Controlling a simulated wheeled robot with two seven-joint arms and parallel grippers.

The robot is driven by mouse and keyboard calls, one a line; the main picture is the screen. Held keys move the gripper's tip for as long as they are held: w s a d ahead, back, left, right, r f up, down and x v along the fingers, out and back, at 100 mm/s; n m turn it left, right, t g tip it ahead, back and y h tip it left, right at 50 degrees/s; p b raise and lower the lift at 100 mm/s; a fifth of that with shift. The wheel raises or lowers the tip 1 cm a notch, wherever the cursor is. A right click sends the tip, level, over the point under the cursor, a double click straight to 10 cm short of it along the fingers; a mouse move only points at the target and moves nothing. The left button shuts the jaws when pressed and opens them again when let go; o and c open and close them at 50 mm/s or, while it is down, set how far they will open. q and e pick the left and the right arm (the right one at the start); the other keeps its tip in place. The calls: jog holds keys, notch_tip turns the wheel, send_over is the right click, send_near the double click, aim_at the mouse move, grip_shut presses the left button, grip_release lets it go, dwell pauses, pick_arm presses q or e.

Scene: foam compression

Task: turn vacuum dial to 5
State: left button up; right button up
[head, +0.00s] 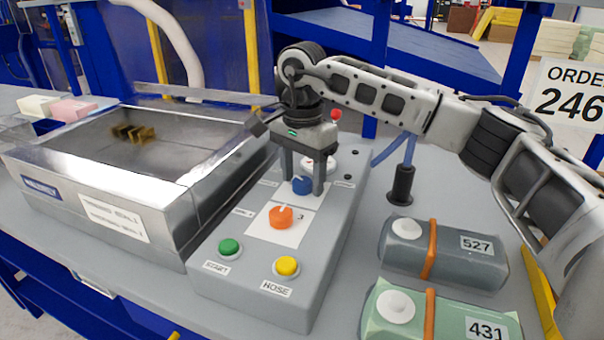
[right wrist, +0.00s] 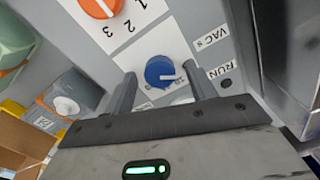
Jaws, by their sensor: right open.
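The blue dial (head: 302,186) sits on the grey control box (head: 324,245). The numbers around the dial are partly hidden. My left gripper is not in view.
An orange dial (head: 281,217) is in front of the blue one. A green START button (head: 229,248) and yellow HOSE button (head: 286,267) are nearer. A metal chamber (head: 120,212) stands left; packs 527 (head: 440,258) and 431 (head: 455,318) lie right, beside a black post (head: 401,185).

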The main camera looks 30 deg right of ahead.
aim_at(302, 180)
notch_tip(302, 180, up, 16)
jog(key=p, duration=0.1)
jog(key=shift+f, duration=0.15)
dwell(0.6)
